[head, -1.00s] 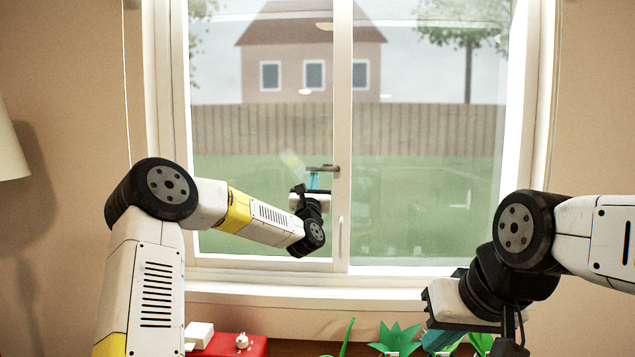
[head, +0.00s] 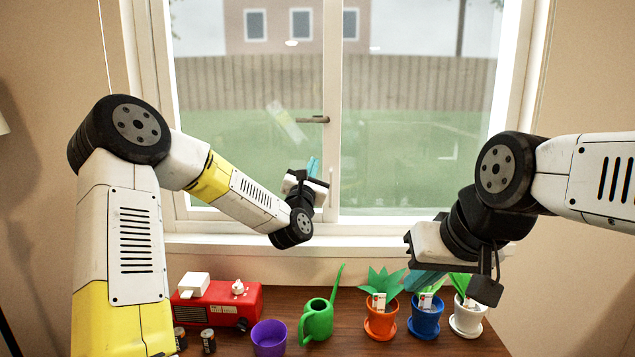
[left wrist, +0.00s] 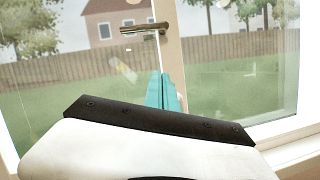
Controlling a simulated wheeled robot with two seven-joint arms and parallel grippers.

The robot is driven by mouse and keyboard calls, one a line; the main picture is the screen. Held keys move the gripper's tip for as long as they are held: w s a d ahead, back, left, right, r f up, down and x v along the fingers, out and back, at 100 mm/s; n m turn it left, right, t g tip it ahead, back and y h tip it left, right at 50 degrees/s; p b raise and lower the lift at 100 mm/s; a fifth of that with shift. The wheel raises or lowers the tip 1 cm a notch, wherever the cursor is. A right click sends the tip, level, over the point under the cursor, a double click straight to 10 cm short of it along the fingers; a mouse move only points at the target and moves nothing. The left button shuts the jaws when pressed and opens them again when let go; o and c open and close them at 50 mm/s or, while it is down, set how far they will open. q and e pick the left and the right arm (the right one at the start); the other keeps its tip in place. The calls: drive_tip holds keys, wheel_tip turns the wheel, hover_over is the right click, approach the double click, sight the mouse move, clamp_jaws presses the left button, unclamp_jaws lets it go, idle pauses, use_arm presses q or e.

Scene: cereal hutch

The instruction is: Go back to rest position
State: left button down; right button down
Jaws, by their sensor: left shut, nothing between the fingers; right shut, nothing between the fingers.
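My left gripper (head: 311,168) is raised in front of the window, a little below the window handle (head: 313,119) and apart from it. Its teal fingers (left wrist: 168,92) are closed together and empty in the left wrist view, below the handle (left wrist: 145,28). My right gripper (head: 425,281) hangs low on the right, shut and empty, in front of the potted plants. Its fingers partly hide the plant leaves.
Dark batteries (head: 208,340) stand at left. The window (head: 385,140) is behind.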

use_arm(q)
drive_tip(key=s+d+m+g+h, duration=0.3)
drive_tip(key=s+d+m+g, duration=0.1)
drive_tip(key=m, duration=0.5)
drive_tip(key=s+a+f+m+g+y, duration=0.1)
drive_tip(key=s+a+f+m+g, duration=0.1)
drive_tip(key=s+m, duration=0.5)
drive_tip(key=s+a+f+m+g+y, duration=0.1)
drive_tip(key=s+a+f+m+g, duration=0.2)
drive_tip(key=s, duration=1.4)
drive_tip(key=s+a+f+m+g+y, duration=0.2)
drive_tip(key=s+a+m+g, duration=0.4)
drive_tip(key=s+a+m, duration=0.3)
drive_tip(key=s+m, duration=0.2)
drive_tip(key=s, duration=0.1)
drive_tip(key=shift+s+a+f, duration=0.15)
drive_tip(key=shift+a, duration=0.1)
